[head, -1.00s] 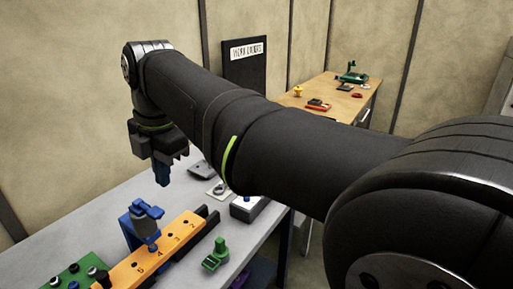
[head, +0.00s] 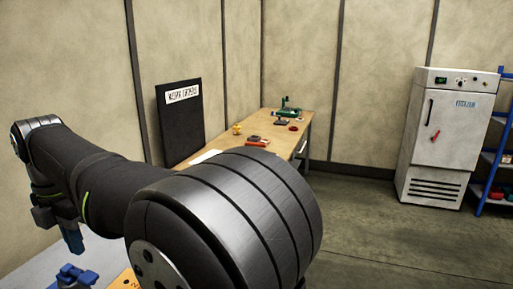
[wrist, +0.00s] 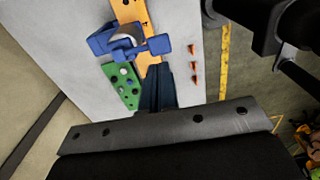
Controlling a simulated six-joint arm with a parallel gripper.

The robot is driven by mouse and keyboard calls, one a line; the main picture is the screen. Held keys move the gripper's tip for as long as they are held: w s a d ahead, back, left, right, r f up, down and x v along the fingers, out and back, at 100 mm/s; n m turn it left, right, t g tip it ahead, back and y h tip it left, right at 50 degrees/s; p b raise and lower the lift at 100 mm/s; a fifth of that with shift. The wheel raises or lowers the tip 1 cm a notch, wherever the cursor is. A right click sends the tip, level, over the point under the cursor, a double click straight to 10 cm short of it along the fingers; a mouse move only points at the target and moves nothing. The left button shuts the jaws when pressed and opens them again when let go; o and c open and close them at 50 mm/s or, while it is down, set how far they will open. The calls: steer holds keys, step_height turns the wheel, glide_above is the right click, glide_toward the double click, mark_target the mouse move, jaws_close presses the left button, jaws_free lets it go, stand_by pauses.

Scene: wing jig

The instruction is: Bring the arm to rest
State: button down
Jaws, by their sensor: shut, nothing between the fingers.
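My arm reaches across the left of the head view. My gripper (head: 74,243) hangs at its far end, pointing down, above the grey bench (head: 30,268). In the wrist view the gripper's dark blue fingers (wrist: 157,76) are together with nothing between them. They appear close to an orange bar (wrist: 126,12) with a blue clamp (wrist: 105,40) on it. I cannot tell the height of the fingers above the bench. The clamp also shows at the bottom left of the head view (head: 75,277), apart from the gripper.
A green block with holes (wrist: 113,72) lies beside the bar. Several small orange-red pieces (wrist: 193,66) lie in a row on the bench. A wooden table (head: 290,128) with small parts stands behind, near a dark sign board (head: 182,125). A white freezer (head: 448,135) stands right; open floor lies before it.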

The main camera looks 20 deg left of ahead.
step_height(320, 180, up, 5)
steer(key=shift+d+f, duration=0.1)
stand_by(0.4)
